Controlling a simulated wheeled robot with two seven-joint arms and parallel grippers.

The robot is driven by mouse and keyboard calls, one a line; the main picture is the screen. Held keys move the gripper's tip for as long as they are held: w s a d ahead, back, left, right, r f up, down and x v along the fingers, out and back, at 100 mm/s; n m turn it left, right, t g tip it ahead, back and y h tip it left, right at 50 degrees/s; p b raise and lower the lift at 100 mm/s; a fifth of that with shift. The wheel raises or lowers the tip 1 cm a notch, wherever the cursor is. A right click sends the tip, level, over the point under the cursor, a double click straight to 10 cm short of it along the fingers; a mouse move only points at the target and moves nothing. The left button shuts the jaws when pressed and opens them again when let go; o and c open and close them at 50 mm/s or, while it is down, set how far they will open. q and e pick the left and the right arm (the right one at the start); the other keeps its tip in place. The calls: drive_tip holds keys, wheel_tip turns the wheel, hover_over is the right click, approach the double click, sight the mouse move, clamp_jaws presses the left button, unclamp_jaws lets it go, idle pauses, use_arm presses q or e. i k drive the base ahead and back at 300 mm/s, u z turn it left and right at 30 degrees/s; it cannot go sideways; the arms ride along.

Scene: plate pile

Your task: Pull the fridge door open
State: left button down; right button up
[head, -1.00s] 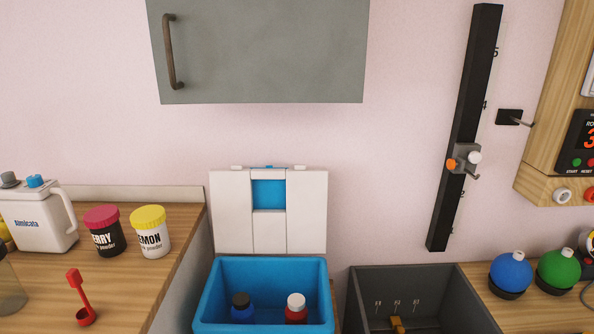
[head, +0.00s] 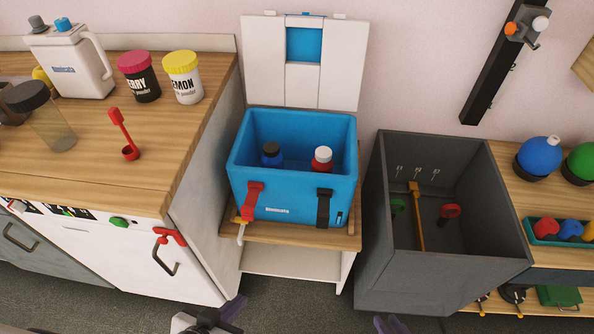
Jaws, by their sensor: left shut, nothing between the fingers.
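A white front panel (head: 102,262) under the left counter looks like the fridge door. It appears closed, with a dark bar handle (head: 164,258) and a red latch piece (head: 170,237) near its right edge. My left gripper (head: 230,312) shows at the bottom edge, right of and below the door handle and apart from it. It is shut and empty. Only the tips of my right gripper (head: 390,325) show at the bottom edge, below the grey bin. The rest of it is out of frame, so its opening is unclear.
An open blue cooler (head: 255,198) with two bottles stands on a low wooden shelf right of the white unit. A dark grey bin (head: 440,270) stands further right. The counter (head: 80,150) holds jars, a jug and a red scoop. Grey floor shows in front.

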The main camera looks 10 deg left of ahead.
sight(132, 261)
drive_tip(key=u, duration=0.65)
drive_tip(key=k, duration=0.6)
drive_tip(key=u, duration=1.1)
drive_tip(key=i, duration=0.35)
drive_tip(key=u, duration=0.05)
